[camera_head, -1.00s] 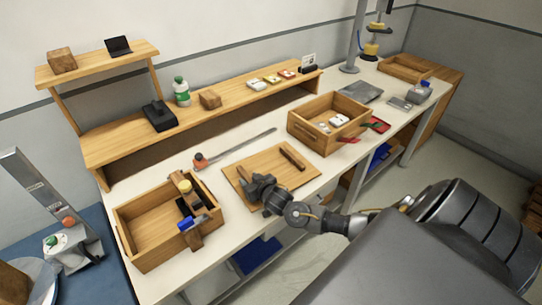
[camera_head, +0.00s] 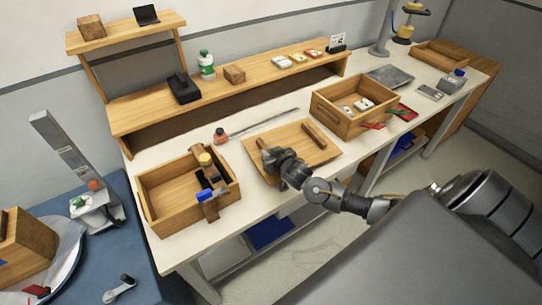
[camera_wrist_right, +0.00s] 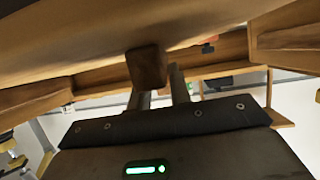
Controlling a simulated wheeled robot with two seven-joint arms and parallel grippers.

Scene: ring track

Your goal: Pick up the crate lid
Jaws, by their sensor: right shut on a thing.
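The crate lid (camera_head: 290,151), a flat light wooden board, lies on the workbench between two crates. A dark brown bar (camera_head: 314,135) runs across its right part. My right gripper (camera_head: 268,153) is over the lid's left part and is shut on the lid. In the right wrist view its fingers (camera_wrist_right: 160,85) meet a dark brown wooden block (camera_wrist_right: 147,68) against a broad wooden surface. In the head view my gripper hides the gripped part. I cannot tell whether the lid is clear of the bench. My left gripper is not in view.
An open crate (camera_head: 165,212) with a few items at its right side stands left of the lid. Another open crate (camera_head: 343,122) holds small white things to the right. A long thin rod (camera_head: 265,120) lies behind the lid, below a shelf (camera_head: 220,93).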

